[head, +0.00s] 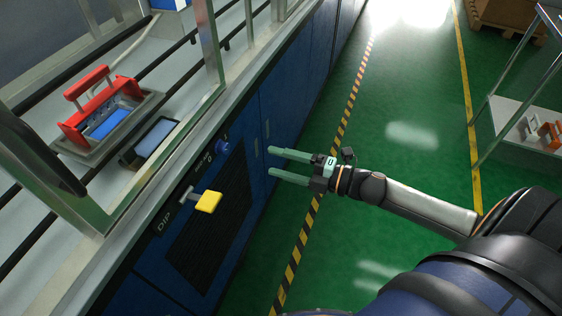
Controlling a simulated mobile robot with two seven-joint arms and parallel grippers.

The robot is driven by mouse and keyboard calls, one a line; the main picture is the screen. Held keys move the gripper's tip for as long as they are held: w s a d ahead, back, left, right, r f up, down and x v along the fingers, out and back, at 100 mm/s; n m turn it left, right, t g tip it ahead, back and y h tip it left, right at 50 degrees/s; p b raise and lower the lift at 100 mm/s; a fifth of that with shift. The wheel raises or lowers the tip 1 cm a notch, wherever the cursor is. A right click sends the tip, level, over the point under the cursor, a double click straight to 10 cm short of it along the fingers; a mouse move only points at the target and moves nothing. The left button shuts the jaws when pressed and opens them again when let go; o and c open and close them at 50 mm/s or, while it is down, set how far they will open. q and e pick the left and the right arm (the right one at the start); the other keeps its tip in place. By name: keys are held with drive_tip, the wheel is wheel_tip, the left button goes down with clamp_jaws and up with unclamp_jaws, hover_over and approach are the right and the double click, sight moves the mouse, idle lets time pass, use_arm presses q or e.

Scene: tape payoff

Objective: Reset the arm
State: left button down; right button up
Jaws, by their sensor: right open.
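My right gripper (270,161) is open and empty. Its two green fingers point left, toward the blue front of the machine, over the green floor. My right arm (430,204) reaches in from the lower right. A yellow handle (208,201) marked "DIP" sticks out of the machine front, left of and below the fingers and apart from them. My left gripper is not in view.
The machine (252,117) fills the left, with metal frame posts. A red-handled carrier (88,103) stands in a grey tray on its top, beside a small dark tray (151,139). A shelf cart (509,121) stands at right. Green floor (400,90) lies clear between.

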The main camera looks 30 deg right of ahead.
idle(0.5)
use_arm(q)
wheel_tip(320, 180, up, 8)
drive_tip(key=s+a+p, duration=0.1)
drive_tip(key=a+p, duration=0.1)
drive_tip(key=p, duration=0.8)
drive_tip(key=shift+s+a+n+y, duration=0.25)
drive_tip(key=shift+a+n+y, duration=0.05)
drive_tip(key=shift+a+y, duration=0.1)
use_arm(e)
drive_tip(key=s+a+f+m+g+h, duration=0.2)
drive_tip(key=s+m, duration=0.5)
drive_tip(key=m, duration=0.4)
drive_tip(key=s+a+f+m+g+h, duration=0.2)
drive_tip(key=s+a+f+m+h, duration=0.3)
drive_tip(key=m, duration=0.6)
drive_tip(key=s+f+h, duration=0.1)
drive_tip(key=s+f, duration=0.1)
drive_tip(key=s, duration=0.1)
drive_tip(key=shift+s+g, duration=0.15)
drive_tip(key=shift+g, duration=0.25)
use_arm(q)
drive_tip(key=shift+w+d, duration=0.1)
use_arm(e)
drive_tip(key=shift+f, duration=0.1)
